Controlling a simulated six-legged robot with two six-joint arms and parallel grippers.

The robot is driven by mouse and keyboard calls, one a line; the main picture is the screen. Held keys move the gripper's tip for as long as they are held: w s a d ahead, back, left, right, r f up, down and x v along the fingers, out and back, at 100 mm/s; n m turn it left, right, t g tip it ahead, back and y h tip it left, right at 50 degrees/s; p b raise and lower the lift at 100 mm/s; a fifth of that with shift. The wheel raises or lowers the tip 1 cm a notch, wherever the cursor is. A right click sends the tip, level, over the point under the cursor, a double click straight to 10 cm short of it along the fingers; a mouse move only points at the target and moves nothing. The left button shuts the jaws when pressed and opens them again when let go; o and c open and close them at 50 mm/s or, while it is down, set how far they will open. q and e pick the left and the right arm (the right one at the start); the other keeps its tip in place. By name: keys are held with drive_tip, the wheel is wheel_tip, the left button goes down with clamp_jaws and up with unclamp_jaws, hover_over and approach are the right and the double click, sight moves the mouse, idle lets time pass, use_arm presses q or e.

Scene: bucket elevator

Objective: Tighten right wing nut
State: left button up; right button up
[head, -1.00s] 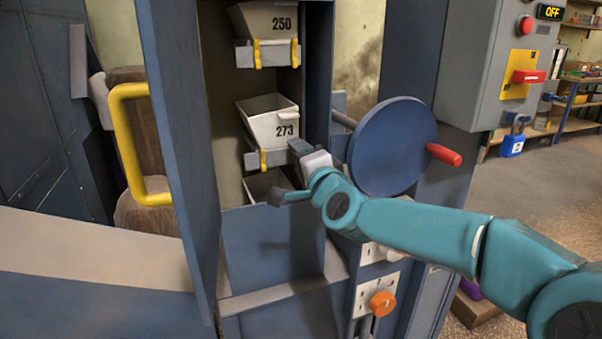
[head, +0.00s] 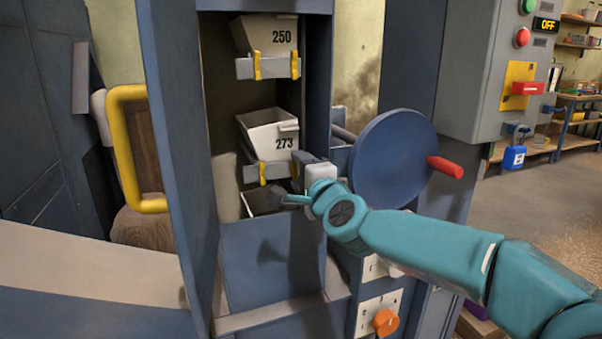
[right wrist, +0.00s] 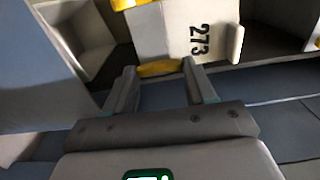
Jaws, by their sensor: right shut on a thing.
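A white bucket marked 273 (head: 262,135) hangs in the open elevator shaft on a grey bracket (head: 253,172). A yellow fastener (head: 263,173) shows at the bracket's left end; its right end is hidden behind my right gripper (head: 289,177). In the right wrist view, the bucket (right wrist: 180,35) fills the top. My right gripper's two fingers (right wrist: 160,72) are closed about a yellow piece (right wrist: 160,67) just by the bucket, which seems to be the right wing nut. Its wings are not clear. My left gripper is not in view.
A bucket marked 250 (head: 268,38) hangs above. A blue handwheel (head: 392,160) with a red handle (head: 445,167) stands right of the shaft. An open door with a yellow handle (head: 128,150) is at left. The control box display (head: 546,25) reads OFF.

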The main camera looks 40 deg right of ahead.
drive_tip(key=o, duration=1)
drive_tip(key=shift+o, duration=0.2)
drive_tip(key=p+v, duration=0.3)
drive_tip(key=v, duration=1.3)
drive_tip(key=shift+s+a+r, duration=0.1)
drive_tip(key=shift+s+a, duration=0.05)
